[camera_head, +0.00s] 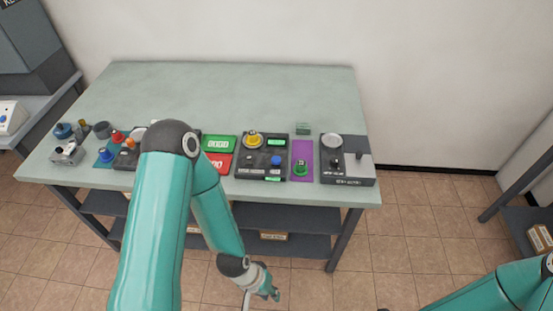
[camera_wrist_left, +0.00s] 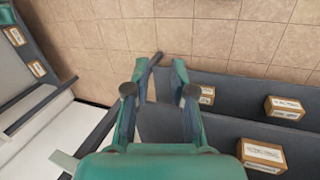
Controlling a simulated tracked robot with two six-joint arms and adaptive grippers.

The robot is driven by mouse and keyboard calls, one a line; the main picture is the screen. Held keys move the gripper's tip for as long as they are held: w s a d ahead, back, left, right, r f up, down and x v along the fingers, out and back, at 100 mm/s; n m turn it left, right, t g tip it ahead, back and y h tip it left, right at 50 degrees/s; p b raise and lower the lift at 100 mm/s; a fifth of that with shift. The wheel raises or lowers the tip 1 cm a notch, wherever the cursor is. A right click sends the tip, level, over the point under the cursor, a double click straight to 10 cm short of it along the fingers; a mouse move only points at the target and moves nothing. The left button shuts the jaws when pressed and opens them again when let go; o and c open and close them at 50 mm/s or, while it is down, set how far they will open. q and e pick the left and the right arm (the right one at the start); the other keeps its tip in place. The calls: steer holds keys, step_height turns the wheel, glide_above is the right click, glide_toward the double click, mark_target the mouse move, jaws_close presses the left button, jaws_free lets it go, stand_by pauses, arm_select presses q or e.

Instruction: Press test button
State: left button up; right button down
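Several button devices stand in a row along the front of the grey-green table (camera_head: 240,85). A green button (camera_head: 300,168) sits on a purple plate, a blue button (camera_head: 276,160) and a yellow button (camera_head: 253,138) on a black panel. Labels are too small to read, so I cannot tell which is the test button. My left gripper (camera_head: 268,293) hangs in front of the table, below its top, touching nothing. In the wrist view its fingers (camera_wrist_left: 158,78) are apart and empty.
My left arm hides part of the device row. Dark shelves (camera_head: 285,220) with small boxes (camera_wrist_left: 285,107) lie under the table. A side shelf (camera_head: 530,225) stands at the right and a grey machine (camera_head: 35,50) at the left. The table's back half is clear.

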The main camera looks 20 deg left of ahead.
arm_select(q)
jaws_close()
stand_by(1.0)
